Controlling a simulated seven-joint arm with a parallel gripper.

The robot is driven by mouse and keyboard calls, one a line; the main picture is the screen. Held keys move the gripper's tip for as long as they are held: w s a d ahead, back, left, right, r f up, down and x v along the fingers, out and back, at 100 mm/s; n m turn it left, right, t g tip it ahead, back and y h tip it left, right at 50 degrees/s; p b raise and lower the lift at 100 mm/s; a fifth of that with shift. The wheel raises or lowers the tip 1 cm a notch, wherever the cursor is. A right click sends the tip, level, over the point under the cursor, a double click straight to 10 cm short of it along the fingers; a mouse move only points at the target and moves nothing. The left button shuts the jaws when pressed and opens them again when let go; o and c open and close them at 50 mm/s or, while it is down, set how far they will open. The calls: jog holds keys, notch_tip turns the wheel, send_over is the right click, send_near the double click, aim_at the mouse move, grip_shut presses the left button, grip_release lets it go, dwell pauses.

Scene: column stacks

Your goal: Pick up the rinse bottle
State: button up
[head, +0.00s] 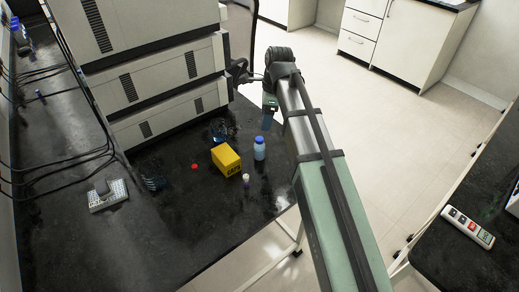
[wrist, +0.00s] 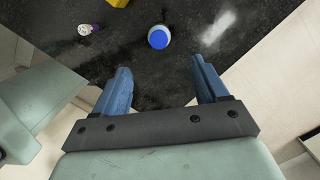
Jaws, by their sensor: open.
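The likely rinse bottle is a small pale bottle with a blue cap (head: 259,149), upright on the black bench top. In the wrist view I see it from above as a blue cap (wrist: 159,38), just beyond and between my fingertips. My gripper (wrist: 160,80) is open and empty, with its two blue fingers apart and not touching the bottle. In the head view my gripper (head: 268,118) hangs above the bench near the bottle, partly hidden by my arm.
A yellow box (head: 226,160) stands left of the bottle. A red cap (head: 195,166) and a white rack (head: 108,196) lie further left. Stacked instruments (head: 150,80) rise behind. The bench edge is close on the right.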

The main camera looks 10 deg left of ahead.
aim_at(260, 139)
jog(key=f, duration=0.2)
jog(key=a+f, duration=0.1)
jog(key=f, duration=0.5)
jog(key=shift+a+f, duration=0.1)
jog(key=shift+a, duration=0.05)
jog(key=shift+s+a+f, duration=0.1)
jog(key=shift+a+f, duration=0.1)
jog(key=shift+f, duration=0.65)
jog(key=shift+a+f, duration=0.25)
jog(key=shift+f, duration=0.6)
jog(key=shift+s+a+f, duration=0.1)
jog(key=shift+a+f, duration=0.1)
jog(key=shift+f, duration=0.65)
jog(key=shift+c, duration=0.2)
jog(key=c, duration=1.1)
jog(key=shift+r, duration=0.2)
